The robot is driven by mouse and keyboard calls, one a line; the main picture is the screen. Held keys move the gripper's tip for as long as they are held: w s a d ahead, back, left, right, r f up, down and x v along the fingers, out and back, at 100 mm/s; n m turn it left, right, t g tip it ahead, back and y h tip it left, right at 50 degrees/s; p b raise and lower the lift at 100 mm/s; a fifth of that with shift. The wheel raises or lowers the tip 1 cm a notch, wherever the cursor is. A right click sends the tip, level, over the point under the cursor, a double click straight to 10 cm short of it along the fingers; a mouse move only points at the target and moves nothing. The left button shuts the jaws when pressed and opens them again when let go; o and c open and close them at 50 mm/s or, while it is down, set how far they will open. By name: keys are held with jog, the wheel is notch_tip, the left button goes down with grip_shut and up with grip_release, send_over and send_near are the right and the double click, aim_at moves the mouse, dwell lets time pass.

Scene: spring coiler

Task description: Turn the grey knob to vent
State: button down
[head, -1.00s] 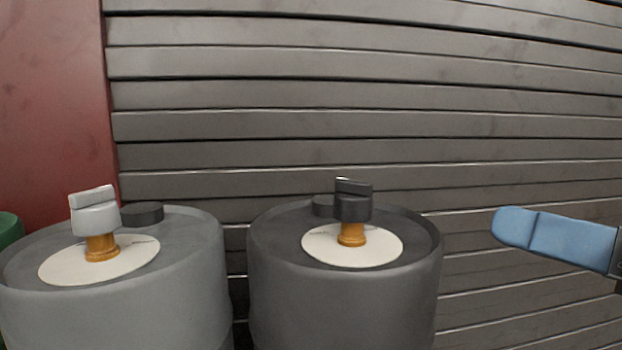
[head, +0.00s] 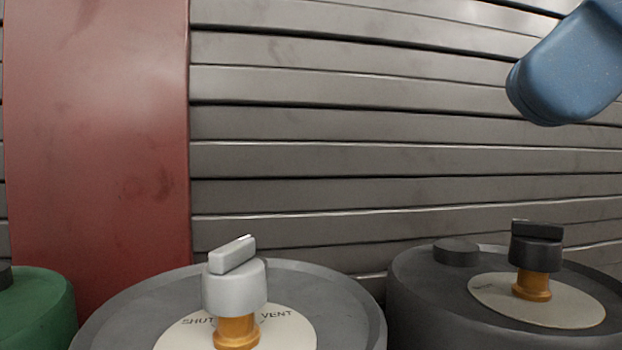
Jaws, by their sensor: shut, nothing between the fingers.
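The light grey knob (head: 235,286) stands on an orange stem (head: 237,332) on top of a grey drum. Its raised grip bar runs slantwise, from lower left to upper right, with a pale line along its top near the upper right end. The cream plate (head: 293,340) under it reads SHUT on the left and VENT on the right. The knob partly hides the plate's middle. My gripper (head: 530,95), with blue fingers, is at the upper right, shut and empty. It is well apart from the grey knob.
A dark drum (head: 420,300) with a black knob (head: 536,245) stands to the right, below my gripper. A green drum (head: 40,310) is at the far left. A slatted grey wall (head: 350,120) and a red post (head: 100,130) stand behind.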

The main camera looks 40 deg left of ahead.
aim_at(231, 265)
jog(key=x, duration=0.4)
jog(key=r+p+x, duration=0.1)
jog(key=x, duration=0.2)
jog(key=a+x, duration=0.1)
jog(key=x, duration=0.3)
jog(key=shift+s+a, duration=0.3)
jog(key=shift+a, duration=0.05)
jog(key=shift+s+a+f, duration=0.1)
jog(key=shift+s+a, duration=0.1)
jog(key=shift+a, duration=0.5)
jog(key=shift+a+p, duration=0.1)
jog(key=shift+p, duration=0.25)
